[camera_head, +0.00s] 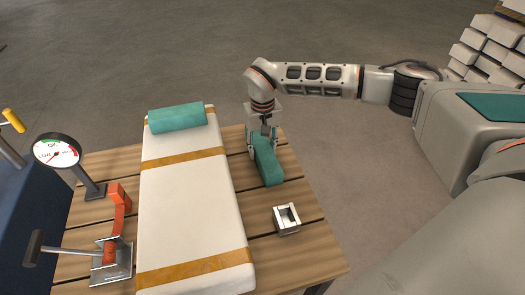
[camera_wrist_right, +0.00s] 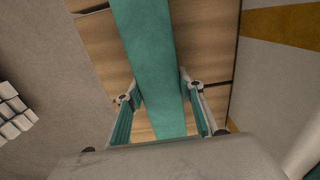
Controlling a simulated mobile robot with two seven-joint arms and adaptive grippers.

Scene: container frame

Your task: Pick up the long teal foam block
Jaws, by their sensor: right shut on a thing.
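The long teal foam block (camera_head: 268,166) is at the right side of the wooden table, lengthwise away from me. My right gripper (camera_head: 262,150) comes down over its far part, one finger on each side, and is shut on it. In the right wrist view the block (camera_wrist_right: 150,60) runs up the middle between the two fingers (camera_wrist_right: 158,92). Whether the block is lifted off the planks cannot be told. My left gripper is not in view.
A long white padded slab (camera_head: 190,200) with tan bands lies left of the block, bearing a teal roll (camera_head: 177,118). A small metal square frame (camera_head: 287,219) stands nearer me. A dial gauge (camera_head: 57,151) and a red clamp (camera_head: 110,253) are at the left.

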